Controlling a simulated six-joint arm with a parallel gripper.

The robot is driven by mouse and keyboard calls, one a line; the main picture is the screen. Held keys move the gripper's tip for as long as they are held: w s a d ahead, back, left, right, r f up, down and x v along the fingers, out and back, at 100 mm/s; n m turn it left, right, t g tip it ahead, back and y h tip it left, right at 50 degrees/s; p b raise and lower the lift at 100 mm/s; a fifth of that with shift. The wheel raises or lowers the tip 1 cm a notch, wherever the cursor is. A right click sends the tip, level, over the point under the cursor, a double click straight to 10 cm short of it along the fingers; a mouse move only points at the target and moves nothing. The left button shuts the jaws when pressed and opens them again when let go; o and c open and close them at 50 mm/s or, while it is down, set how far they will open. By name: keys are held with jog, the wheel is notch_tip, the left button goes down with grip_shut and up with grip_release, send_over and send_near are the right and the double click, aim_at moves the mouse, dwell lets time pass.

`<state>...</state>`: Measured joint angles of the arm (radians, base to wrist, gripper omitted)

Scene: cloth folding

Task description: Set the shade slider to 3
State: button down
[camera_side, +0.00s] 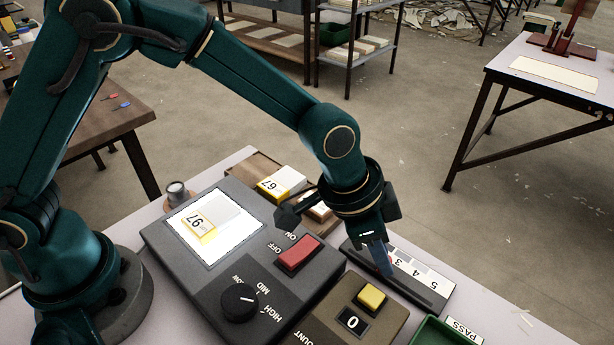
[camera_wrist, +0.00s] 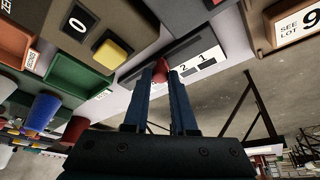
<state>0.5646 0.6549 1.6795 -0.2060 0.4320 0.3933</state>
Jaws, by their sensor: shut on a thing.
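The shade slider panel (camera_side: 432,286) is a dark strip with a white scale, lying right of the light box. My gripper (camera_side: 384,268) reaches down onto the scale close beside the 3. In the wrist view, its blue fingers (camera_wrist: 160,74) are shut on the red slider knob (camera_wrist: 158,66), past the 2 on the side away from the 1. The fingers hide the knob in the side view, and its exact mark cannot be told.
A grey box with a lit screen (camera_side: 241,242), a red switch (camera_side: 299,254) and a black dial (camera_side: 239,302) stands left. A counter box with a yellow button (camera_side: 371,297) stands in front. A green tray (camera_side: 446,333) lies at the front right.

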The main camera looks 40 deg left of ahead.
jog(key=shift+d, duration=0.6)
jog(key=c, duration=0.7)
grip_release()
jog(key=v, duration=0.5)
jog(key=shift+r, duration=0.1)
jog(key=shift+w+a, duration=0.1)
